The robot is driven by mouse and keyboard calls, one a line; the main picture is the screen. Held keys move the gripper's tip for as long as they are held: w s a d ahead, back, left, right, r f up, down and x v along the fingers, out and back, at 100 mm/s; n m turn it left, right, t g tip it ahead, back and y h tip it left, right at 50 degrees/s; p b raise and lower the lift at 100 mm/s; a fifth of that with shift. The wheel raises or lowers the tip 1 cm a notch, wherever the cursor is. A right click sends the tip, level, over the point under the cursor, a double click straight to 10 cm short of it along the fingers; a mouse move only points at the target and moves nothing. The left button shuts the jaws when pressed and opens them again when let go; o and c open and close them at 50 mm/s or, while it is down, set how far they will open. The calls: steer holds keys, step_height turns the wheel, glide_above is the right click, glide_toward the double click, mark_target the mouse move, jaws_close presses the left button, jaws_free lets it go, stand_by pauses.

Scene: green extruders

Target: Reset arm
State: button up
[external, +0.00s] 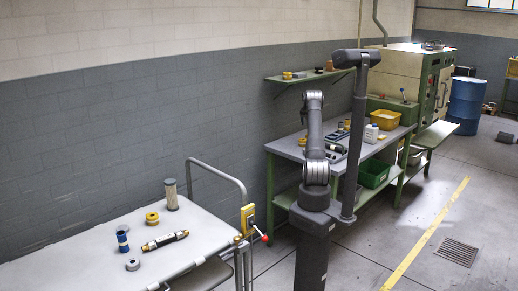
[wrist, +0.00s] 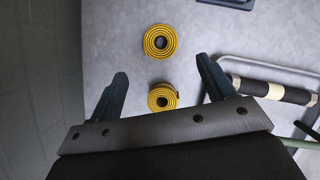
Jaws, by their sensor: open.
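My gripper (wrist: 162,65) is open in the wrist view, its two dark fingers spread wide with nothing held between them. It is above a grey bench surface (wrist: 110,45). Two yellow ribbed rings with dark centres lie below: one ring (wrist: 147,42) shows just beyond the fingertips, and the other ring (wrist: 153,94) shows between the fingers, close to the gripper body. In the external view my arm stands in front of the green workbench (external: 285,149); the gripper is not clearly visible there, behind the arm links.
A white cart (external: 85,255) holds several parts.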

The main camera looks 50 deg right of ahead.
steer(key=x, duration=1.1)
steer(key=shift+d+f, duration=0.15)
steer(key=shift+f, duration=0.1)
steer(key=shift+r, duration=1.3)
steer(key=shift+f, duration=0.1)
